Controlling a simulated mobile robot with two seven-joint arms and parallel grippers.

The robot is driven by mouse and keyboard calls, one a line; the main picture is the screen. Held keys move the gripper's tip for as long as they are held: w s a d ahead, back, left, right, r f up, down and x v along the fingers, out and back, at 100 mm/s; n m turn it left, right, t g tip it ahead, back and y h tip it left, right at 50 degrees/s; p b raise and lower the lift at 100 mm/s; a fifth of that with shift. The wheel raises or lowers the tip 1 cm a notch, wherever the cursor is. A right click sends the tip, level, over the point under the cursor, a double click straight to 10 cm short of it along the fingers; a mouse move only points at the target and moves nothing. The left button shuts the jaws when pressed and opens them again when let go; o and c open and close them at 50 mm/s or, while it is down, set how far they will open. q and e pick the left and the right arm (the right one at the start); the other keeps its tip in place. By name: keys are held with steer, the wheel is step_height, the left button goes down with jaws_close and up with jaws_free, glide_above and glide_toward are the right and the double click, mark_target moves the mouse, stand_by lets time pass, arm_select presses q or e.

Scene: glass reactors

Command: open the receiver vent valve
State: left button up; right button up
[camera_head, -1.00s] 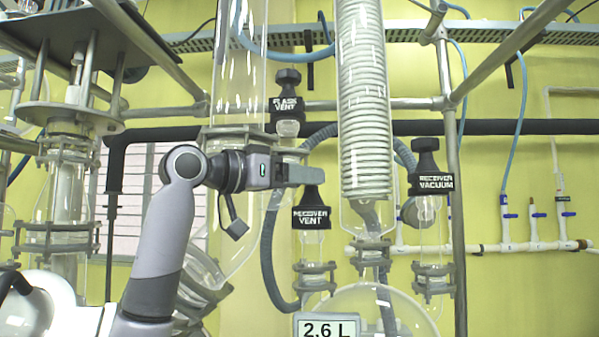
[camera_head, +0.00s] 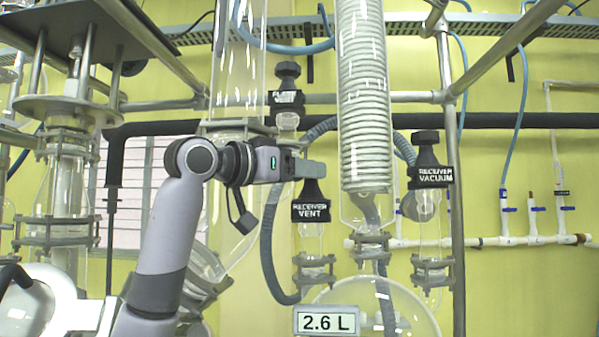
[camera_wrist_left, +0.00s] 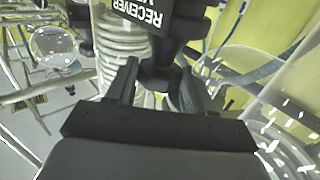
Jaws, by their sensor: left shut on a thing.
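The receiver vent valve (camera_head: 311,211) has a black knob and a black label with white letters, above a clear glass neck. In the head view my left gripper (camera_head: 312,169) reaches in from the left at the top of this knob. In the left wrist view the left gripper's two fingers (camera_wrist_left: 158,85) stand on either side of the knob's dark stem (camera_wrist_left: 160,73), shut on it. The label shows upside down at the top of that view. The fingers hide part of the knob in the head view. My right gripper is not in view.
The flask vent valve (camera_head: 287,97) is above and behind the gripper. The receiver vacuum valve (camera_head: 430,174) is to the right, past the glass coil condenser (camera_head: 364,110). The round receiver (camera_head: 405,312) and a 2.6 L display (camera_head: 327,321) are below. A metal post (camera_head: 455,230) stands at right.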

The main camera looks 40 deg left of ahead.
arm_select(q)
steer(key=n+y, duration=0.1)
steer(key=y, duration=0.1)
steer(key=d+n+y, duration=0.1)
steer(key=n+y, duration=0.1)
steer(key=y, duration=0.1)
steer(key=shift+s+t, duration=0.1)
steer(key=shift+t, duration=0.2)
steer(key=n+y, duration=0.1)
steer(key=y, duration=0.1)
steer(key=n+g+y, duration=0.1)
steer(key=n+y, duration=0.1)
steer(key=d+n+y, duration=0.1)
steer(key=n+y, duration=0.1)
steer(key=y, duration=0.1)
steer(key=shift+g, duration=0.4)
steer(key=n+g+y, duration=0.1)
steer(key=y, duration=0.1)
steer(key=n+g+y, duration=0.1)
steer(key=n+y, duration=0.1)
steer(key=w+n+g+y, duration=0.1)
steer(key=g, duration=0.1)
steer(key=shift+d+y, duration=0.35)
steer(key=shift+y, duration=0.05)
steer(key=shift+w+d+n+g+y, duration=0.1)
steer(key=shift+w+n+g+y, duration=0.05)
steer(key=shift+n+g+y, duration=0.7)
steer(key=shift+w+d+n+g+y, duration=0.1)
steer(key=shift+n+g+y, duration=0.45)
steer(key=shift+n+g, duration=0.6)
